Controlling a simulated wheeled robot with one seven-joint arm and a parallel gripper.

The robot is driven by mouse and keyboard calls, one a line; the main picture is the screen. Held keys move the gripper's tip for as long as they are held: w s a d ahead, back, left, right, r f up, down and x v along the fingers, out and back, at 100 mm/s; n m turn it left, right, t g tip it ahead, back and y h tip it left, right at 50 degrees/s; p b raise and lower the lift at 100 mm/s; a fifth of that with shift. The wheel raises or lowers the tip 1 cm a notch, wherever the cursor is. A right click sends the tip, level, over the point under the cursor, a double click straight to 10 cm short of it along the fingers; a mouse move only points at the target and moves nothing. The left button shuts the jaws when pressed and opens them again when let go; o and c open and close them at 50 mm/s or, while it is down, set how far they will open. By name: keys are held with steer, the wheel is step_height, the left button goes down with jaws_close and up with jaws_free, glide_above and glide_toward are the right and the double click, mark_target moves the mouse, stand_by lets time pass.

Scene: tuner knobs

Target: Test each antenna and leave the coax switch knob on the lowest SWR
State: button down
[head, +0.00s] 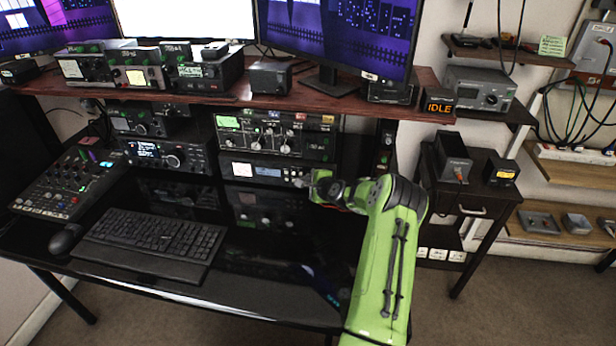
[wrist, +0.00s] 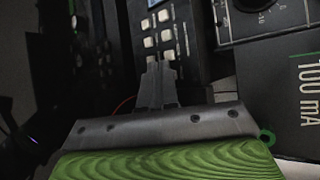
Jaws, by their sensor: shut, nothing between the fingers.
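Above that unit is a tuner (head: 275,136) with several knobs and a lit green meter (head: 228,122). A dark round knob (wrist: 252,8) shows at the top of the wrist view. I cannot tell which knob is the coax switch, nor read any SWR value.
A box marked 100 mA (wrist: 300,85) is at the right of the wrist view. The shelf edge (head: 190,99) overhangs the rack. A keyboard (head: 155,237) lies at left; the desk's front right is clear.

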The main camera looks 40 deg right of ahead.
steer(key=shift+w+d, duration=0.15)
steer(key=shift+d, duration=0.05)
stand_by(0.4)
steer(key=shift+s+a, duration=0.45)
steer(key=shift+a, duration=0.15)
steer(key=shift+s+a, duration=0.1)
steer(key=shift+s+a+p, duration=0.2)
steer(key=shift+s+a, duration=0.55)
steer(key=shift+a, duration=0.2)
steer(key=shift+s+a+p, duration=0.15)
steer(key=shift+s+a, duration=0.55)
steer(key=shift+a, duration=0.25)
steer(key=c, duration=1.8)
jaws_free()
steer(key=shift+c, duration=0.2)
stand_by(0.7)
